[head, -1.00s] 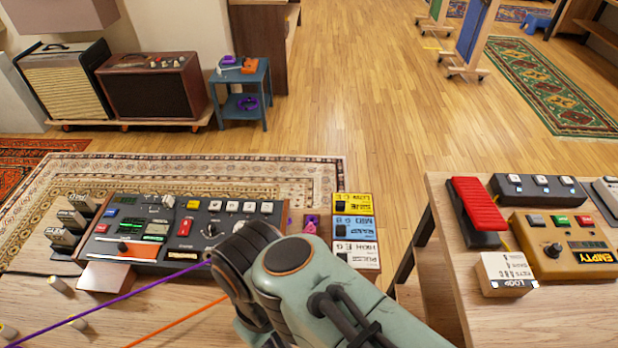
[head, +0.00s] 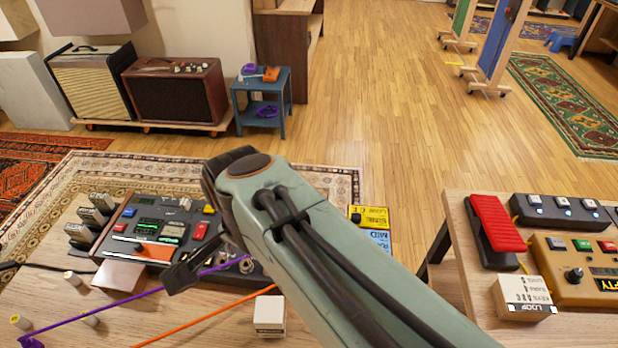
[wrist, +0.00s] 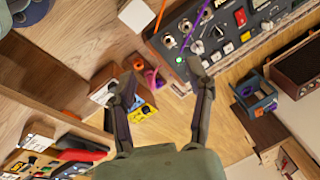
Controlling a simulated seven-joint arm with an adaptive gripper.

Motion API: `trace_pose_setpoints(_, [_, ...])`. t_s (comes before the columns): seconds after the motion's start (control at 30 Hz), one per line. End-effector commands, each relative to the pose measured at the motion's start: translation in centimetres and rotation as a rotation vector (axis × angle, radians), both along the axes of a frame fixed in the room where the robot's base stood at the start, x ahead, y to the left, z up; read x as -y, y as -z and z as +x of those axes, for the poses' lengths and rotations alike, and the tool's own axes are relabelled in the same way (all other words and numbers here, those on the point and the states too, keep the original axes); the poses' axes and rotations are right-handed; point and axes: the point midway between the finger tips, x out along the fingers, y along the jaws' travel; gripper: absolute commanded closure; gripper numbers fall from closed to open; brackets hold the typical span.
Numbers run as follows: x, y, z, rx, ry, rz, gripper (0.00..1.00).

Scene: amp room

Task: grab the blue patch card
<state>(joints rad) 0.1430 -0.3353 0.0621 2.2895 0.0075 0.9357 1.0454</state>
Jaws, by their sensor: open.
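The blue patch card (head: 378,239), labelled MID, lies in the card row at the right end of the console in the head view, beside the yellow card (head: 372,216). My arm covers the rest of that row. In the wrist view, the yellow card (wrist: 145,111) and a white card (wrist: 103,92) show past my left finger, which hides most of the blue one. My gripper (wrist: 163,70) is open and empty, its fingers spread above the table's edge beside the cards. In the head view, one dark finger shows over the console and the other is hidden.
The console (head: 150,232) with knobs and buttons lies left of the cards. Purple and orange cables cross the table. A white block (head: 270,312) stands in front. A second table at right holds a red pedal (head: 497,222) and an orange box (head: 580,275).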

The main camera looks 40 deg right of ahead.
Motion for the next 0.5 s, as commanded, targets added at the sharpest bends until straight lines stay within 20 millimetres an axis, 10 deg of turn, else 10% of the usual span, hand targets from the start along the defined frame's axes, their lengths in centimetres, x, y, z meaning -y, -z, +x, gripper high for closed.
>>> trace_pose_setpoints(0.23, [13.5, 4.4, 6.9, -0.008, 0.825, 0.086, 0.48])
trace_pose_setpoints(0.5, [23.4, 12.7, 1.8, -0.179, 1.174, 0.183, 0.48])
